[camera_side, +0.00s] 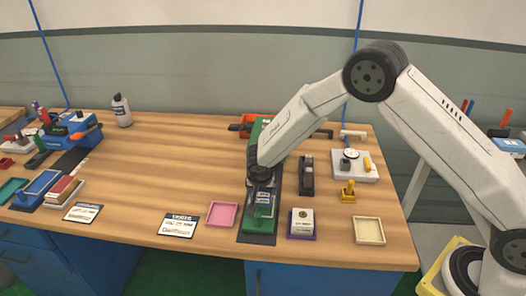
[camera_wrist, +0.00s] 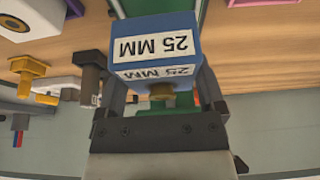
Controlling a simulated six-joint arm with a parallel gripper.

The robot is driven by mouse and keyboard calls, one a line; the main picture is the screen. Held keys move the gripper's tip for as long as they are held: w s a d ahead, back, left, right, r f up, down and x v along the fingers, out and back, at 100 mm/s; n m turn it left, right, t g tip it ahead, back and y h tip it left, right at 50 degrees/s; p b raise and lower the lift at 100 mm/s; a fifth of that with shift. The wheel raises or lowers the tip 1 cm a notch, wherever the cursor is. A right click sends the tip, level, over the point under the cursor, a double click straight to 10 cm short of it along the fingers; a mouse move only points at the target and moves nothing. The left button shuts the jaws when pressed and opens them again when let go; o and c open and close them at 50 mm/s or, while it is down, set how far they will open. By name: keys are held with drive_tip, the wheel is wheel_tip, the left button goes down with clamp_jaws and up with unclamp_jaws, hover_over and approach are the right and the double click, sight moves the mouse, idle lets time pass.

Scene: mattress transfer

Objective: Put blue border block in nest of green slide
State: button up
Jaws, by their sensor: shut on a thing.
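My gripper (camera_wrist: 162,85) is shut on a blue block (camera_wrist: 153,33) with white "25 MM" labels, held between the two fingers in the wrist view. In the side view my gripper (camera_side: 263,186) is over the dark track of the green slide (camera_side: 264,208), at the centre right of the bench. Green parts of the slide (camera_wrist: 168,103) show behind the block in the wrist view. A small brass-coloured piece is just below the block there. The wrist hides most of the block in the side view. I cannot tell whether the block touches the nest.
A pink tray (camera_side: 222,214) lies left of the slide. A purple tray (camera_side: 302,235) with a white-topped block and a dark clamp-like tool (camera_side: 307,175) stand to its right. A cream tray (camera_side: 369,231) is farther right.

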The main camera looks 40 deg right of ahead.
drive_tip(key=shift+w+f, duration=0.2)
drive_tip(key=shift+f, duration=1.55)
drive_tip(key=shift+f, duration=0.15)
drive_tip(key=o, duration=1.2)
drive_tip(key=shift+c, duration=0.2)
drive_tip(key=v, duration=1.2)
drive_tip(key=shift+d, duration=0.1)
